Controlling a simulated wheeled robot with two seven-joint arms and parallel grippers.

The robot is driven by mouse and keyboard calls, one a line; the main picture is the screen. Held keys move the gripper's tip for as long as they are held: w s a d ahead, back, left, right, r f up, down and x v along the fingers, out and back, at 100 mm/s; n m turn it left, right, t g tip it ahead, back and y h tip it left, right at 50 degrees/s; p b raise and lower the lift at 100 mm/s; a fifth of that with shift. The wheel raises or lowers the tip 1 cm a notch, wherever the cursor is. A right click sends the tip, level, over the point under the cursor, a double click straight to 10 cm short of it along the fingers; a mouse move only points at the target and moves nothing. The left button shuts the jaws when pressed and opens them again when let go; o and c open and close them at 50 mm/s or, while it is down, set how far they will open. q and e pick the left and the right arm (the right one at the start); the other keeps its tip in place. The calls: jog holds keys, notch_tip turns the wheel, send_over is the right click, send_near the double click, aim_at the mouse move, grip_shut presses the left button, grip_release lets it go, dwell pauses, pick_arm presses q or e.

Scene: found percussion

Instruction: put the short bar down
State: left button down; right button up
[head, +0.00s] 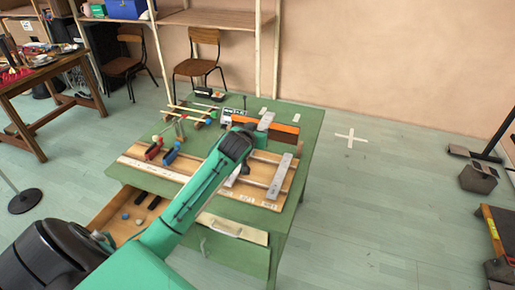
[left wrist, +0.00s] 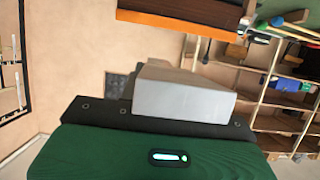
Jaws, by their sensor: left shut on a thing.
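My left gripper (head: 251,130) is over the far middle of the green table, shut on a grey metal bar, taken as the short bar (head: 266,120). In the left wrist view the bar (left wrist: 184,97) sticks out past the dark gripper edge. In the head view it shows in front of a brown box with an orange strip (head: 283,128). I cannot tell whether it touches anything below. A wooden frame with rails (head: 258,190) lies on the table. Another grey bar (head: 279,177) lies across its right part. A further pale bar (head: 232,178) is partly hidden by my arm. My right gripper is not seen.
Red (head: 153,149) and blue (head: 171,154) clamps stand at the frame's left. Several sticks (head: 189,110) lie at the table's far left. An open drawer (head: 110,215) holds small objects. The table's right strip (head: 307,155) is clear.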

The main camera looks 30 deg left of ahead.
pick_arm(q)
notch_tip(320, 180, up, 2)
jog(key=s+d+f+m+h, duration=0.1)
jog(key=s+d+f+h, duration=0.15)
jog(key=s+d, duration=0.85)
jog(key=s+d+f+m+h, duration=0.1)
jog(key=s+d+f+m, duration=0.15)
jog(key=s+d, duration=0.85)
jog(key=w+a+r+n+y, duration=0.1)
jog(key=w+a, duration=0.6)
jog(key=w+a+r+n+y, duration=0.1)
jog(key=w+a+r, duration=0.1)
jog(key=w+a, duration=0.5)
jog(key=w+a+r+n+y, duration=0.1)
jog(key=w+a+r, duration=0.1)
jog(key=w+a, duration=0.6)
jog(key=shift+n+y, duration=0.35)
